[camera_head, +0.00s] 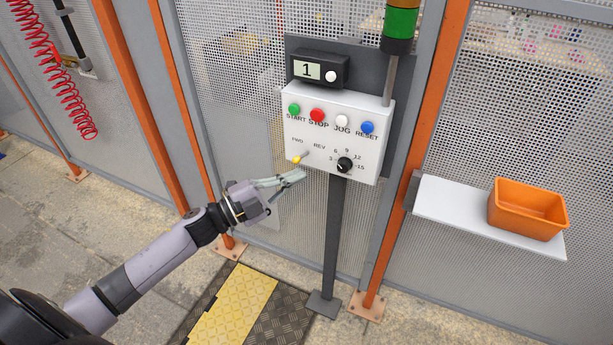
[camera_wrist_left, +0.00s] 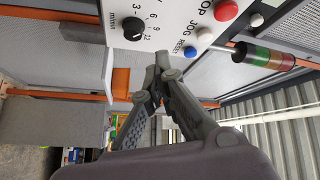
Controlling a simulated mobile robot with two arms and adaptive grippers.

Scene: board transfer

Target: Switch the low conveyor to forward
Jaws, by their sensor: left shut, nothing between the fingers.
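A white control box (camera_head: 333,133) stands on a grey post. Its small lever switch with a yellow tip (camera_head: 298,160) sits under the FWD and REV labels and leans left, to the FWD side. My left gripper (camera_head: 301,174) is shut and empty. Its fingertips are just below the lever, close to the box's lower edge; I cannot tell whether they touch it. In the left wrist view the shut fingers (camera_wrist_left: 163,72) reach up near the box's edge, and the lever does not show there. My right gripper is in neither view.
Green, red, white and blue buttons (camera_head: 367,127) and a black dial (camera_head: 344,165) are on the box. A display (camera_head: 318,69) above reads 1. A signal tower (camera_head: 401,22) rises at the right. An orange bin (camera_head: 528,209) sits on a white shelf (camera_head: 450,205). Mesh fencing stands behind.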

